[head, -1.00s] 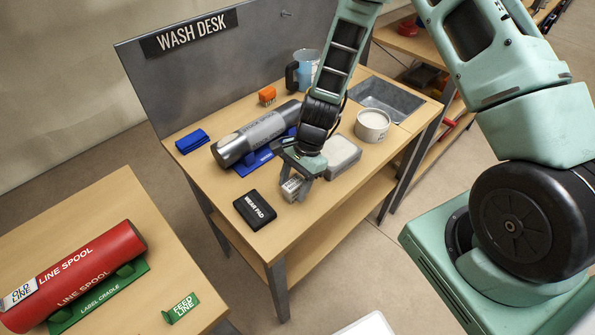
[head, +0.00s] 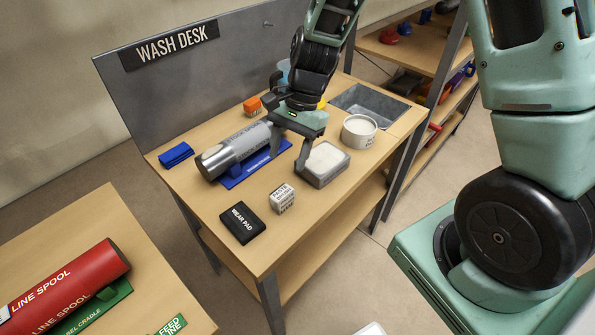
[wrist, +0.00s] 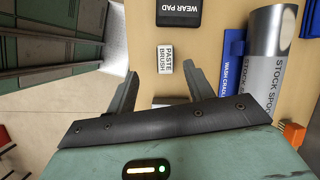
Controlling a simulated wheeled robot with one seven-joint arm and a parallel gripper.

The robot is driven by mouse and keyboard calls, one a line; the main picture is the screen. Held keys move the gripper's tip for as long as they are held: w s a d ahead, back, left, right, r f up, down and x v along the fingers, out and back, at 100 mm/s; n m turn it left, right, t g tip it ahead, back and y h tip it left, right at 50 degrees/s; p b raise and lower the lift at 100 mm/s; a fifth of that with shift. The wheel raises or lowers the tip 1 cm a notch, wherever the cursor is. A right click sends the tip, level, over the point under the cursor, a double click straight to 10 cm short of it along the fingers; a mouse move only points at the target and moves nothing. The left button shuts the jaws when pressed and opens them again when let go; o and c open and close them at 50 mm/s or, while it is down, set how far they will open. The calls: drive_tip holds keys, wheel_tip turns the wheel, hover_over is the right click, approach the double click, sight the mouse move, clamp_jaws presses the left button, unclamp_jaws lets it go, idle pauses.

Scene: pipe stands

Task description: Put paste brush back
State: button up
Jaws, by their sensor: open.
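The paste brush (head: 282,198) is a small pale block with a printed label, standing on the wash desk (head: 310,222) beside the black wear pad (head: 242,222). My gripper (head: 288,162) is open and empty, raised over the desk behind the brush, between the grey spool and the grey tray. In the wrist view the brush (wrist: 165,60) lies just beyond my open fingertips (wrist: 161,72), apart from them, with its label readable.
A grey stock spool (head: 235,149) rests on a blue cradle (head: 250,170). A grey tray with a pale top (head: 322,165), a white tub (head: 359,131), an orange block (head: 252,106) and a blue cloth (head: 176,155) stand around. A sink (head: 372,105) is at the back right.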

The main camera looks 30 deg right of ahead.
drive_tip(key=s+a+r+n+h, duration=0.1)
drive_tip(key=s+a+r+n, duration=0.3)
drive_tip(key=s+n, duration=0.6)
drive_tip(key=s+a+r+n+t+h, duration=0.1)
drive_tip(key=s+a+r+n+h, duration=0.1)
drive_tip(key=s+a+r+n, duration=0.2)
drive_tip(key=s+r+n, duration=0.3)
drive_tip(key=s+n, duration=0.3)
drive_tip(key=shift+a+t+h, duration=0.2)
drive_tip(key=shift+t+h, duration=0.1)
